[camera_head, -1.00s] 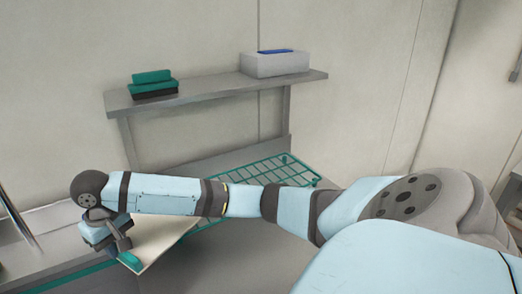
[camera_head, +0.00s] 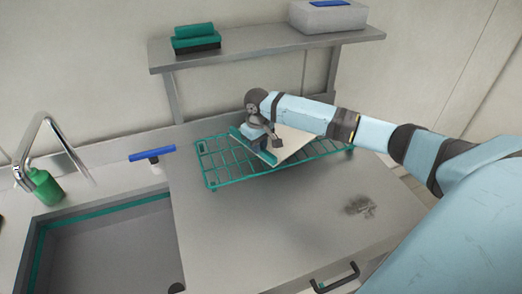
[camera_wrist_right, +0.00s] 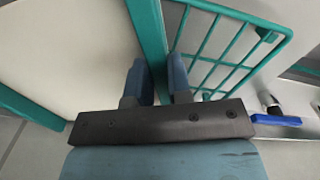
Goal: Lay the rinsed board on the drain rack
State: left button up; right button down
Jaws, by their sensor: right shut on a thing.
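The board (camera_head: 293,146) is a pale slab with teal edging, over the middle of the drain rack. It also shows at the left in the wrist view (camera_wrist_right: 65,50). The rack (camera_head: 212,168) is a teal wire grid at the back of the steel counter, and its bars show beside the board in the wrist view (camera_wrist_right: 237,50). My right gripper (camera_head: 264,143) is shut on the board's teal edge, with one finger on each side in the wrist view (camera_wrist_right: 160,75). I cannot tell whether the board touches the rack. My left gripper is not in view.
A sink (camera_head: 105,245) with a tap (camera_head: 45,135) and green bottle (camera_head: 45,187) is at left. A blue-topped squeegee-like tool (camera_head: 152,154) stands behind it. The wall shelf (camera_head: 265,47) holds teal items (camera_head: 194,38) and a grey box (camera_head: 328,17). A grey smudge (camera_head: 360,206) marks the counter.

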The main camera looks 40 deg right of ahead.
jog(key=shift+f, duration=2.05)
jog(key=c, duration=1.1)
grip_release()
jog(key=shift+f, duration=0.15)
jog(key=shift+o, duration=0.2)
notch_tip(320, 180, up, 12)
jog(key=shift+f+b, duration=0.25)
jog(key=shift+b, duration=0.05)
jog(key=shift+r, duration=0.45)
